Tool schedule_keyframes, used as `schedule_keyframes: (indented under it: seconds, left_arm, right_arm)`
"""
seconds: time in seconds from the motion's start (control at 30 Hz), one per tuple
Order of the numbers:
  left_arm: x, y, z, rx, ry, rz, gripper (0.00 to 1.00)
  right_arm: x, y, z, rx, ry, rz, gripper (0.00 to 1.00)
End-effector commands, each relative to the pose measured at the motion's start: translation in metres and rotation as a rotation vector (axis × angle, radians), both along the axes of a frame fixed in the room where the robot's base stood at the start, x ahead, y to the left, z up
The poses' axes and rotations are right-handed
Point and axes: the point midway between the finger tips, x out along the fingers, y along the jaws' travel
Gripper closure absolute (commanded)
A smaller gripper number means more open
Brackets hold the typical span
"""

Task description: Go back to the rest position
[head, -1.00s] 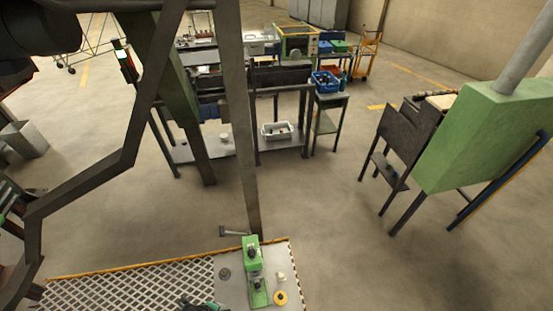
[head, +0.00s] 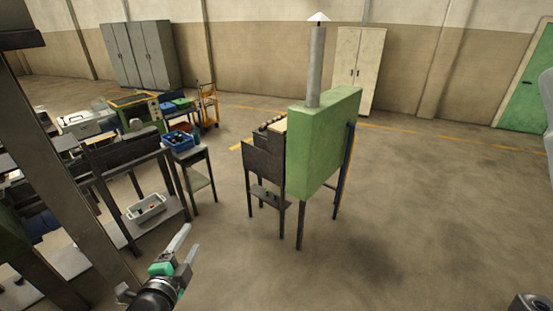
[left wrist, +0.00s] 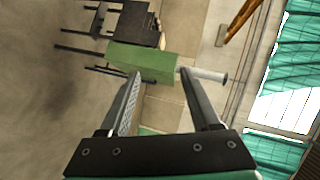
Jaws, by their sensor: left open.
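My left gripper (head: 186,243) is in the lower left of the head view, with its two grey fingers pointing up and to the right. It is open and empty. In the left wrist view its fingers (left wrist: 160,74) stand apart with nothing between them. The green furnace (head: 318,145) with a grey chimney pipe (head: 315,68) stands on dark legs beyond the gripper. It shows sideways in the left wrist view (left wrist: 145,62), well beyond the fingertips. My right gripper is not clearly seen in either view.
A dark workbench with a white bin (head: 146,208) on its lower shelf stands at the left. A small stand with a blue crate (head: 180,138) is beside it. Cabinets (head: 140,52) line the back wall. The floor right of the furnace is clear.

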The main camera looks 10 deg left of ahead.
Motion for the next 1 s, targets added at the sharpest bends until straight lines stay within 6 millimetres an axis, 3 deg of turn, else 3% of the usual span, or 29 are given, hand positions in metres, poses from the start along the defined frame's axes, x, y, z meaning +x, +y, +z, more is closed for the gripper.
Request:
schedule_keyframes:
  seconds: [0.03,0.1,0.27,0.4,0.5,0.6,0.7,0.87,1.0]
  left_arm:
    - [0.004,-0.012,0.045,-0.036,-0.095,-0.011,0.36]
    - [0.002,-0.026,0.107,-0.110,-0.228,-0.028,0.36]
    - [-0.032,-0.056,0.242,-0.331,-0.530,-0.102,0.36]
    - [-0.097,-0.074,0.347,-0.604,-0.789,-0.225,0.36]
    - [-0.156,-0.074,0.400,-0.865,-0.942,-0.354,0.36]
    - [-0.184,-0.073,0.411,-1.125,-0.965,-0.462,0.36]
    - [-0.184,-0.073,0.411,-1.283,-0.930,-0.505,0.36]
    - [-0.183,-0.072,0.410,-1.350,-0.913,-0.522,0.36]
    - [-0.182,-0.072,0.394,-1.348,-0.913,-0.520,0.36]
  right_arm:
    - [0.000,0.000,0.000,0.000,0.000,0.000,0.00]
    - [0.000,0.000,0.000,0.000,0.000,0.000,0.00]
    - [0.000,0.000,0.000,0.000,0.000,0.000,0.00]
    - [0.000,0.000,0.000,0.000,0.000,0.000,0.00]
    - [0.000,0.000,0.000,0.000,0.000,0.000,0.00]
    - [0.000,0.000,0.000,0.000,0.000,0.000,0.00]
    - [0.000,0.000,0.000,0.000,0.000,0.000,0.00]
    - [0.000,0.000,0.000,0.000,0.000,0.000,0.00]
    - [0.000,0.000,-0.016,0.000,0.000,0.000,0.00]
